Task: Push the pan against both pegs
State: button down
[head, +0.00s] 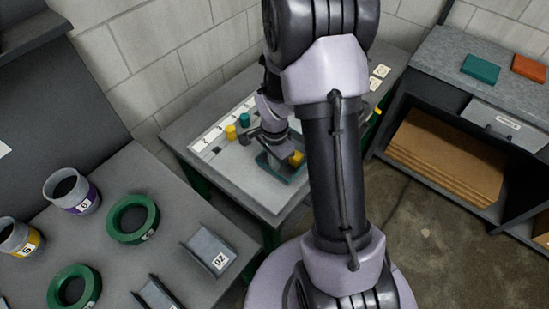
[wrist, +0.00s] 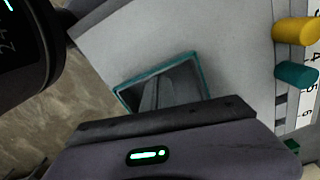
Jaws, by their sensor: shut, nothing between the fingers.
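The pan is a shallow square tray with a teal rim (head: 268,168) on the pale plate of the small table in the head view. It also shows in the wrist view (wrist: 152,73), its near part hidden by my gripper body. My gripper (head: 277,149) is over the pan, pointing down; its fingers are shut and empty. Whether they touch the pan, I cannot tell. A yellow peg (head: 231,132) and a teal peg (head: 245,120) stand left of the pan, apart from it; the wrist view shows both, yellow (wrist: 296,32) and teal (wrist: 296,73), at its right edge.
A yellow piece (head: 297,158) shows at the pan's right side. A numbered strip (head: 212,137) runs along the back of the small table (head: 186,135). The left bench holds green rings (head: 132,219) and cups (head: 72,192). A shelf unit (head: 425,75) stands right.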

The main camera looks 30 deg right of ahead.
dwell(0.3)
jog(key=shift+a+f+b, duration=0.15)
jog(key=shift+a+b, duration=0.3)
jog(key=shift+a, duration=0.35)
jog(key=shift+s+a, duration=0.15)
jog(key=shift+a, duration=0.2)
